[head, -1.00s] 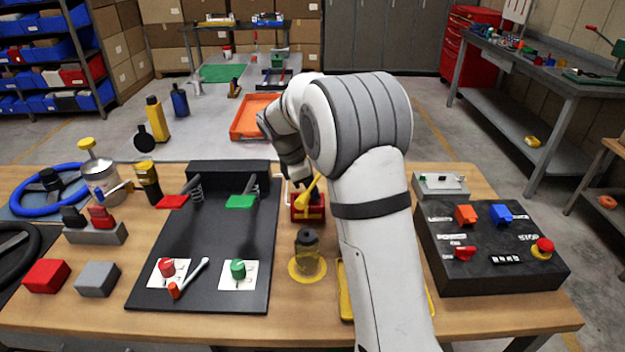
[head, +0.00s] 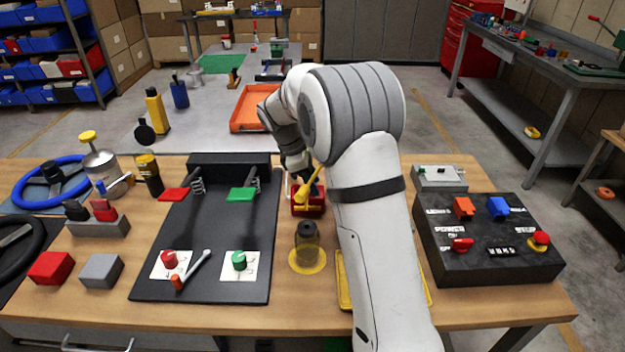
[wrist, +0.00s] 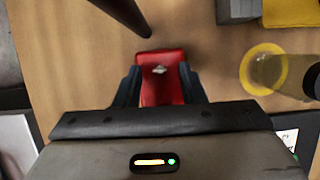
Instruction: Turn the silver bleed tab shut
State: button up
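The silver bleed tab (wrist: 159,70) is a small pale piece on top of a red block (wrist: 162,90) in the wrist view. The block's lower part is hidden by my gripper's body. My gripper (wrist: 160,72) has its dark fingers apart, one on each side, with the tab between the tips. I cannot tell whether the fingers touch the block, or how high they are above it. In the head view the red block (head: 309,209) stands behind the dark bottle, with a yellow lever (head: 307,186) over it.
The dark bottle (head: 307,238) on a yellow ring stands in front of the block. A black pedal board (head: 225,274) lies to the left. A black switch box (head: 480,262) and a grey box (head: 438,178) are to the right. A dark rod (wrist: 124,12) shows in the wrist view.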

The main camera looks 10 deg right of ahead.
jog(key=v, duration=0.7)
jog(key=shift+a+r, duration=0.2)
jog(key=shift+r, duration=0.15)
